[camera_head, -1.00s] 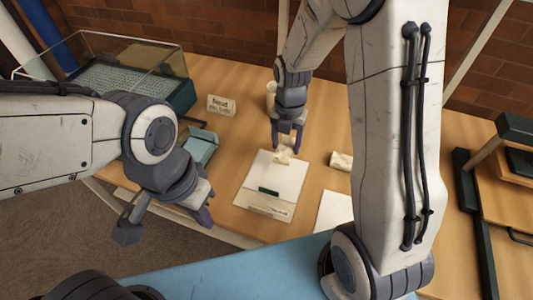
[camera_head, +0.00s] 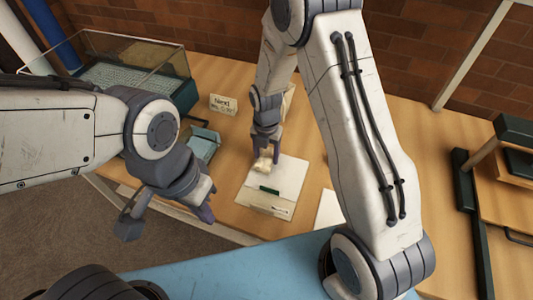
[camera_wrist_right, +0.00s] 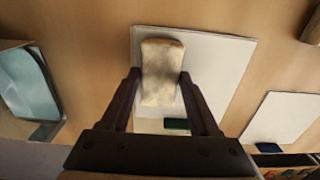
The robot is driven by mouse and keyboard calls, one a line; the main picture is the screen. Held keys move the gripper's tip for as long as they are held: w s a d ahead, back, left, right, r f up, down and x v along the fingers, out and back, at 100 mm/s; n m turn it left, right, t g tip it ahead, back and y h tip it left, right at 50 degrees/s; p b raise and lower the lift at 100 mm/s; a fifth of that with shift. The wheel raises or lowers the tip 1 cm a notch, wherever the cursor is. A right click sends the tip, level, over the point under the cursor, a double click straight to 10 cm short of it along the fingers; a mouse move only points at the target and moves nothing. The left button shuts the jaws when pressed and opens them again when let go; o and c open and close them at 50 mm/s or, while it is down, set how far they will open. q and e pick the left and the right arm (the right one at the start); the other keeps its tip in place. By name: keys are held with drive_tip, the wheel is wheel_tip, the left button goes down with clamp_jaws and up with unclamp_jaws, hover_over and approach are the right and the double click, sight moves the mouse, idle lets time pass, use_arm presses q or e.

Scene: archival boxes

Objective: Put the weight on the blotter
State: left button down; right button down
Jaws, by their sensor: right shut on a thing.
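The weight, a small cream block (camera_head: 262,162), is between the fingers of my right gripper (camera_head: 265,150). In the right wrist view the gripper (camera_wrist_right: 160,77) is shut on the weight (camera_wrist_right: 161,85), one finger on each side. The weight is over the far left part of a white board, likely the blotter (camera_head: 288,178), which also shows in the right wrist view (camera_wrist_right: 225,65). I cannot tell if the weight touches it. A dark green strip (camera_head: 269,190) lies on the board. My left gripper (camera_head: 166,222) is open and empty, left of the table's front edge.
A glass-topped case (camera_head: 130,75) stands at the back left, with a small sign (camera_head: 223,104) and a pale blue folder (camera_head: 203,143) nearby. A white sheet (camera_head: 329,208) lies to the right. Another block (camera_wrist_right: 312,28) shows in the right wrist view.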

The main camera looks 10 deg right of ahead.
sight(266, 157)
drive_tip(key=shift+f, duration=0.1)
drive_tip(key=shift+c, duration=0.6)
unclamp_jaws()
wheel_tip(266, 157, up, 12)
drive_tip(key=s+a+r+m, duration=0.2)
drive_tip(key=s+m, duration=0.5)
drive_tip(key=s, duration=0.1)
drive_tip(key=s+a+r+m, duration=0.3)
drive_tip(key=s+m, duration=0.4)
drive_tip(key=s, duration=0.1)
drive_tip(key=s+a+r+m+y, duration=0.1)
drive_tip(key=s+a+r+m, duration=0.1)
drive_tip(key=s+m, duration=0.6)
drive_tip(key=shift+s+a+r+b, duration=0.15)
drive_tip(key=shift+s+r+b, duration=0.1)
drive_tip(key=shift+b, duration=0.2)
